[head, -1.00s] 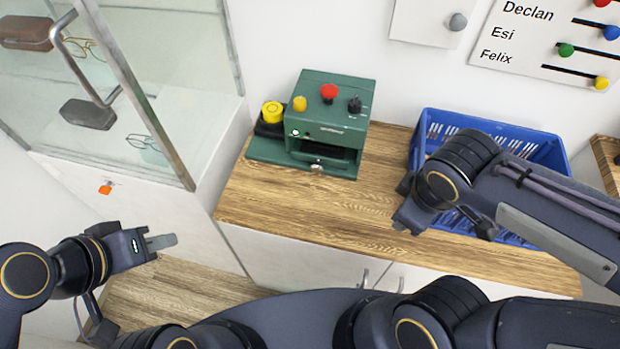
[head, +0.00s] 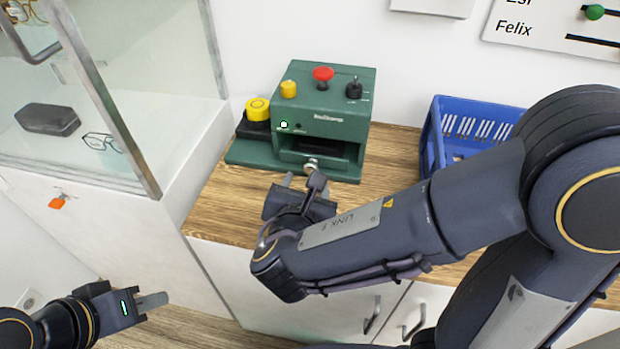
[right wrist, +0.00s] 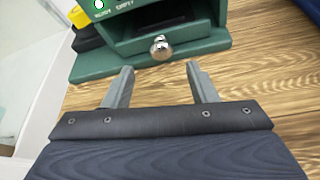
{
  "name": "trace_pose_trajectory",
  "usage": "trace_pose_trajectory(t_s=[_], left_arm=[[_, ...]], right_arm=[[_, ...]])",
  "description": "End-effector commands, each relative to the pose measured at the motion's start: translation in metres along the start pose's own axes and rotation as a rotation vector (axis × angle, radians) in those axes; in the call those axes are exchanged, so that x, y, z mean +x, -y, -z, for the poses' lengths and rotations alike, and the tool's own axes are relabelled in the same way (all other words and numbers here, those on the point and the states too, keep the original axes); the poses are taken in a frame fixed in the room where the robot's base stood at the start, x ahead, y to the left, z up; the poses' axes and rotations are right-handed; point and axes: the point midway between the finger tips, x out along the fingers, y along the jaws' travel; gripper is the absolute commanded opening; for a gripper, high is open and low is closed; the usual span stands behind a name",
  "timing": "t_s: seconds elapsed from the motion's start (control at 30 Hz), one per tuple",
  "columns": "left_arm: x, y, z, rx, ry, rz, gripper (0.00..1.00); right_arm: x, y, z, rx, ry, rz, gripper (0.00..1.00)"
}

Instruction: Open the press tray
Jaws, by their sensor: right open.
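The green press (head: 322,118) stands on the wooden counter, with a red button, a yellow knob and a black knob on top. Its tray front with a round metal knob (head: 311,164) shows low in the front slot; the tray looks shut. In the right wrist view the tray knob (right wrist: 161,48) lies just beyond and between my right gripper's fingers. My right gripper (right wrist: 160,84) is open and empty, apart from the knob; in the head view it (head: 302,180) is partly hidden by its arm. My left gripper (head: 152,302) is low at the left, away from the press; its finger gap is not visible.
A blue basket (head: 436,140) stands right of the press, partly behind my right arm. A glass display case (head: 130,110) stands at the left. A yellow round thing (head: 257,108) sits beside the press. Bare counter (head: 220,206) lies in front.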

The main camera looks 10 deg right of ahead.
Motion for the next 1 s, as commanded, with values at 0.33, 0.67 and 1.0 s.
trace_pose_trajectory(t_s=[0.33, 0.67, 1.0], left_arm=[[0.008, 0.004, -0.004, 0.000, 0.000, 0.000, 0.31], [0.009, 0.004, -0.004, 0.000, 0.000, 0.000, 0.31], [0.009, 0.004, -0.004, 0.000, 0.000, 0.000, 0.31]], right_arm=[[0.054, 0.002, 0.001, 0.003, -0.001, 0.006, 0.52], [0.064, 0.002, -0.001, 0.004, -0.001, 0.004, 0.52], [0.064, 0.002, -0.001, 0.004, -0.002, 0.004, 0.18]])
